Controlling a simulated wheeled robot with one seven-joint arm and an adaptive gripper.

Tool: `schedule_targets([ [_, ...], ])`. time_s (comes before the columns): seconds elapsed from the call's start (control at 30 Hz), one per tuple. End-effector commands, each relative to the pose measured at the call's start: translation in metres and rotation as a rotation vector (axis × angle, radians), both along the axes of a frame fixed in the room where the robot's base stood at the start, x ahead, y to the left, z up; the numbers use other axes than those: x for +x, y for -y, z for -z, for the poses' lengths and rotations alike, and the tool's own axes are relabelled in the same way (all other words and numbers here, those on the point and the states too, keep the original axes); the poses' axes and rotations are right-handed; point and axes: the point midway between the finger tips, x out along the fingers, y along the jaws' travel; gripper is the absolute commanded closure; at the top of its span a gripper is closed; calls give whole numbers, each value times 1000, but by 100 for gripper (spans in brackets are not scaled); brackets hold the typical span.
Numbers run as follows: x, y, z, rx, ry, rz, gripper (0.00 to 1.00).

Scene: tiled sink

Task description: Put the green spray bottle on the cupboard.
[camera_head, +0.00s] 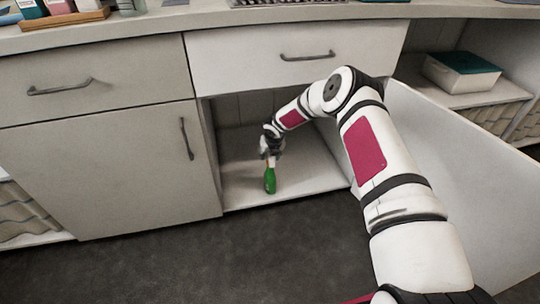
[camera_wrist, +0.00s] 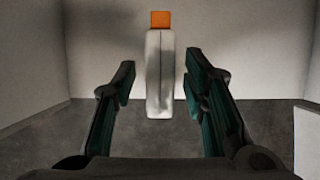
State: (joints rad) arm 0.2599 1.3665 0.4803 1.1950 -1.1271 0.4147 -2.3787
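The green spray bottle (camera_head: 270,181) is at the front of the open lower cupboard (camera_head: 308,180), just below my gripper (camera_head: 271,146). A small orange patch shows above its green body in the head view. In the wrist view, a pale grey-white bottle body with an orange top (camera_wrist: 159,75) is between the two dark fingers of my gripper (camera_wrist: 159,88). A visible gap lies on each side of it, so the fingers are open and do not appear to touch it. I cannot tell whether it rests on the cupboard floor.
The open cupboard door (camera_head: 455,175) stands to the right, behind my arm. A closed drawer (camera_head: 300,55) and the counter (camera_head: 200,18) are above the opening. A closed door (camera_head: 110,170) is to the left. The cupboard floor around the bottle looks clear.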

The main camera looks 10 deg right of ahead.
Motion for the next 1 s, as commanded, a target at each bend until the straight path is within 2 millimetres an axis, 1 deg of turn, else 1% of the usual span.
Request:
schedule_targets([
  [0.07, 0, 0, -6, 0, 1, -1, 60],
  [0.17, -5, 0, -19, -1, 2, -3, 60],
  [0.4, -24, 1, -66, -2, 1, -1, 60],
  [0.6, -38, 0, -97, 0, 1, -1, 60],
  [0.77, -44, 0, -110, -1, 0, 0, 60],
  [1.0, -46, 0, -113, 0, 0, 1, 60],
])
